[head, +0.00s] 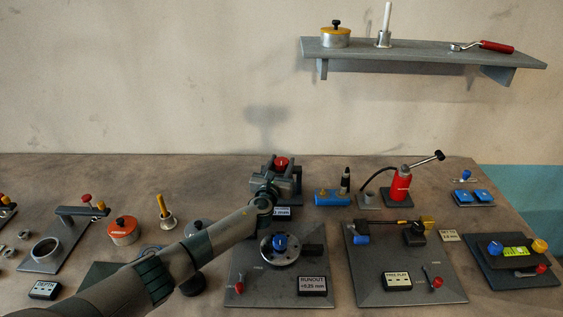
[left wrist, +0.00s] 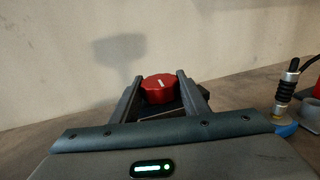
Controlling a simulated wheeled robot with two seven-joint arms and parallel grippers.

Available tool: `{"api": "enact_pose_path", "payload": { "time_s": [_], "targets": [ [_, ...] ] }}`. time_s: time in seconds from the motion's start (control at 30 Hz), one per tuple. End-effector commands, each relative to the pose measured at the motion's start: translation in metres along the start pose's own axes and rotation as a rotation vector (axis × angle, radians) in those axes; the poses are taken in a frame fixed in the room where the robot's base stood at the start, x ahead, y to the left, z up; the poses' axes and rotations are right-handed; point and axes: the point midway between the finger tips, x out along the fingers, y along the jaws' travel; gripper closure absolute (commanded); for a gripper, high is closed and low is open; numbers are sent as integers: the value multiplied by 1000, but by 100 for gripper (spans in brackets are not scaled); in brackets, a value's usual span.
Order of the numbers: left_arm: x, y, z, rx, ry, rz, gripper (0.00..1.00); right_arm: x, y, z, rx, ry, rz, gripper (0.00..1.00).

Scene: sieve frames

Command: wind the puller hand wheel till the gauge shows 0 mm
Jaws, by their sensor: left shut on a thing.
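The red hand wheel (left wrist: 158,89) has a white mark on top and sits between the two fingers of my left gripper (left wrist: 160,92) in the left wrist view. My left gripper is shut on it. In the head view the red wheel (head: 281,162) shows at the back middle of the bench, just beyond my left gripper (head: 279,174). The dark puller body (head: 297,188) is mostly hidden by the gripper. A small label (head: 283,211) below it is partly covered by my arm, and its reading is not legible. My right gripper is not in view.
A plate marked RUNOUT (head: 312,285) with a blue-knobbed disc stands in front of the puller. A blue cylinder (head: 331,198) and a red jack (head: 400,184) stand to its right. A shelf (head: 420,52) hangs on the wall above. My left arm crosses the left-middle bench.

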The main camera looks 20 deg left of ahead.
Motion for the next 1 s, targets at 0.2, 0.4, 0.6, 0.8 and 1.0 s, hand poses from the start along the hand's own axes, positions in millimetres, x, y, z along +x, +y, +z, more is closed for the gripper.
{"api": "enact_pose_path", "payload": {
  "time_s": [0.2, 0.4, 0.6, 0.8, 1.0],
  "targets": [
    [0, 0, 0, 0, -1, -1, 40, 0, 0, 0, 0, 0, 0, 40],
    [0, 0, 0, 0, -1, -2, 40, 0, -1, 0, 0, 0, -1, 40],
    [-2, 0, 0, 0, 0, -2, 40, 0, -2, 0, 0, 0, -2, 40],
    [-11, 0, 0, 0, -1, -3, 40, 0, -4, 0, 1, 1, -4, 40],
    [-33, 0, -1, 0, 0, -4, 40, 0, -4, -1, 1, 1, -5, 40]
  ]
}}
